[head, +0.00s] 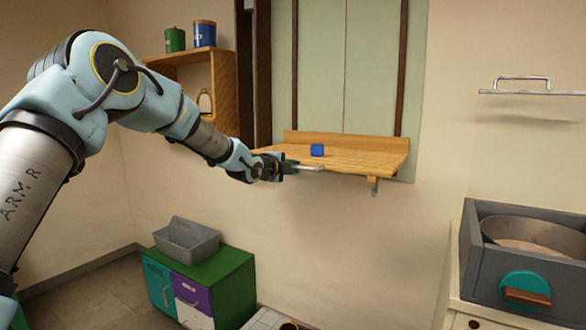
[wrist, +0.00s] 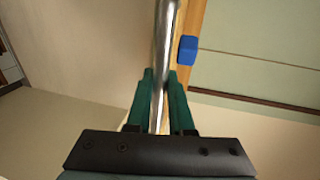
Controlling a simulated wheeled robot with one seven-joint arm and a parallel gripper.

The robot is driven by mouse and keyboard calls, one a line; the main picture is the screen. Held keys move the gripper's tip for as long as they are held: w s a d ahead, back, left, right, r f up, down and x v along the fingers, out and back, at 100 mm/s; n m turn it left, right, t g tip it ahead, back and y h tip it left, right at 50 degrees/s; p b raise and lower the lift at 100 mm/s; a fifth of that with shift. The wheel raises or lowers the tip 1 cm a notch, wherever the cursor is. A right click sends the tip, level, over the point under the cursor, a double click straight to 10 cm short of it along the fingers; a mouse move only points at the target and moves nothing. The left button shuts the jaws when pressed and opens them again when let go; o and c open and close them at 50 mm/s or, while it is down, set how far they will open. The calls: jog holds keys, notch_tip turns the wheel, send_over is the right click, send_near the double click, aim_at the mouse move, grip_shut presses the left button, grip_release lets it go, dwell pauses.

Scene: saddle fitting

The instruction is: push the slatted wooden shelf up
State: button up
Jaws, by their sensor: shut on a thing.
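The slatted wooden shelf (head: 365,158) juts out about level from the wall panel, with a raised board along its back. Its wood also shows as a narrow strip in the wrist view (wrist: 190,22). A metal bar (head: 310,168) runs at the shelf's front left edge; it is a shiny rod in the wrist view (wrist: 163,45). My gripper (head: 288,167) is at that front edge. Its green fingers (wrist: 160,78) are shut on the metal bar, one on each side. A small blue block (head: 317,150) sits on the shelf, and also shows in the wrist view (wrist: 187,49).
A bracket (head: 375,186) hangs under the shelf's right end. A wall cupboard (head: 222,90) with cans on top is at the left. A green cabinet (head: 238,275) bearing a grey bin (head: 187,240) stands below. A metal wall rack (head: 530,93) is at the right.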

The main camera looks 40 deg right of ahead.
grip_shut()
dwell(0.8)
